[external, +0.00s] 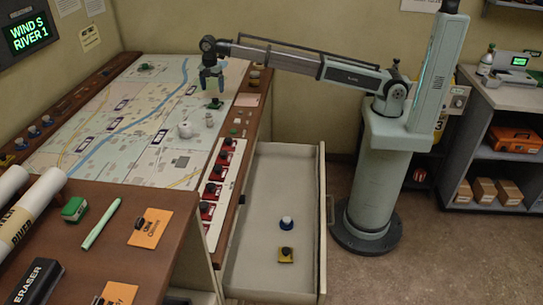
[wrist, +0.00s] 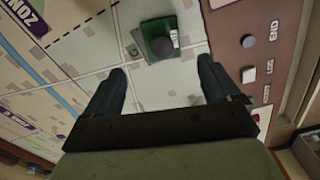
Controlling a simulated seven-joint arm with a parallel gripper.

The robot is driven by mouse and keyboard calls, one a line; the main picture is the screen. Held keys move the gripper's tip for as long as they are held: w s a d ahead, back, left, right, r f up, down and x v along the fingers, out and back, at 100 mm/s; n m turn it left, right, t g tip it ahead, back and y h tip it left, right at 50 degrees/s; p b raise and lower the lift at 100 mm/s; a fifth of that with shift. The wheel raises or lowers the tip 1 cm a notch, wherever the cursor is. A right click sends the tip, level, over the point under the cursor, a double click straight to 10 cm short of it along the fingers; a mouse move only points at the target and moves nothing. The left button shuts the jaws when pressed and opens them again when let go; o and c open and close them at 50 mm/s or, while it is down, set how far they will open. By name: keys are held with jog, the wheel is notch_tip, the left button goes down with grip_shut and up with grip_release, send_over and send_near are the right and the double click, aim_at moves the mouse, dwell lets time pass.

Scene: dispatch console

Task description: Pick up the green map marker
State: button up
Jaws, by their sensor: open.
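A green map marker (external: 214,104), a square green base with a dark round knob, stands on the map near its right edge. In the wrist view the green map marker (wrist: 158,36) is at the top centre, just past the fingertips, with a small white label on its side. My gripper (external: 212,90) is above it, pointing down, fingers apart and empty. In the wrist view my gripper (wrist: 162,67) has its two dark fingers spread, with the marker lying ahead of the gap between them. Another green piece (external: 145,68) is at the map's far end.
White pieces (external: 185,130) stand on the map in front of the marker. A row of red switches (external: 215,190) runs along the right wooden edge. An open drawer (external: 270,260) holds a blue-and-white piece (external: 286,223) and a yellow one (external: 286,255). The map around the marker is mostly clear.

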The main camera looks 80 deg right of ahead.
aim_at(215, 99)
notch_tip(215, 99, down, 3)
jog(key=shift+r, duration=0.1)
jog(key=shift+s+d+f, duration=0.15)
jog(key=shift+f, duration=1.15)
jog(key=shift+s+d+f, duration=0.1)
jog(key=shift+f, duration=1.2)
jog(key=c, duration=1.2)
